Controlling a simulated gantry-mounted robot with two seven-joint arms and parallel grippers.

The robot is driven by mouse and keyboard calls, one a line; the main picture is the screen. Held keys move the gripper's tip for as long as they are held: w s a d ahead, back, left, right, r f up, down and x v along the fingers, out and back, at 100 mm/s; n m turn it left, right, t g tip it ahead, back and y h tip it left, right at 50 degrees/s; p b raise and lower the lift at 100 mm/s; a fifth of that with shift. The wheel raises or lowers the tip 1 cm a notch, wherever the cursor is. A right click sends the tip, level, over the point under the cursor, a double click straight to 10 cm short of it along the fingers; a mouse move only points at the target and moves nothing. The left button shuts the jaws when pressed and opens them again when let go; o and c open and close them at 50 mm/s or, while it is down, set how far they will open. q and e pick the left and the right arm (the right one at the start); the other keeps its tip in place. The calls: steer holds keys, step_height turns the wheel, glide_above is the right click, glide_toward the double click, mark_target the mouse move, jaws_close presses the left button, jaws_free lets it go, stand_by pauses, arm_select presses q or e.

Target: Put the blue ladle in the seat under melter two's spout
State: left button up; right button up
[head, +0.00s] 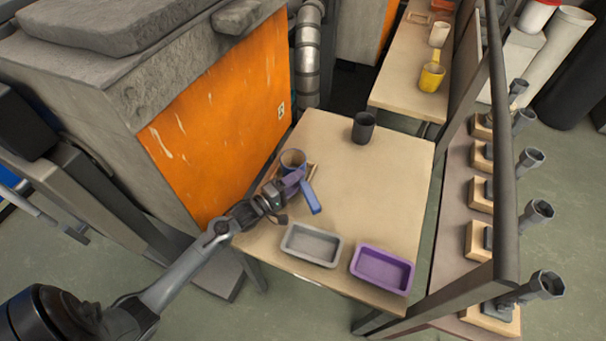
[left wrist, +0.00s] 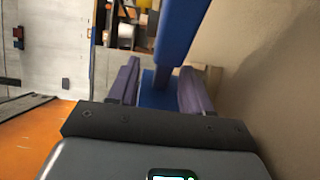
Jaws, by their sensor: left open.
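The blue ladle (head: 311,198) is at the left side of the light wooden table (head: 375,190), its cup upright and its blue handle pointing to the front right. A wooden frame (head: 312,169) shows around the cup's base; whether the cup sits in it I cannot tell. My left gripper (head: 293,184) is at the ladle, open. In the left wrist view its two purple fingers (left wrist: 158,88) stand on either side of the blue handle (left wrist: 178,35), with gaps visible. I cannot make out which part is melter two's spout. My right gripper is not in view.
A grey tray (head: 311,245) and a purple tray (head: 382,269) lie at the table's front. A dark cup (head: 363,127) stands at the back. An orange-sided block (head: 225,115) borders the left. Dark hexagonal-headed fixtures (head: 529,159) line the right bench behind a rail.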

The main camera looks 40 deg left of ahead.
arm_select(q)
steer(key=s, duration=0.2)
steer(key=s+p, duration=0.1)
steer(key=s, duration=0.1)
steer(key=s+a, duration=0.1)
steer(key=s, duration=0.2)
steer(key=shift+p, duration=0.35)
steer(key=shift+s+a, duration=0.15)
steer(key=shift+s, duration=0.5)
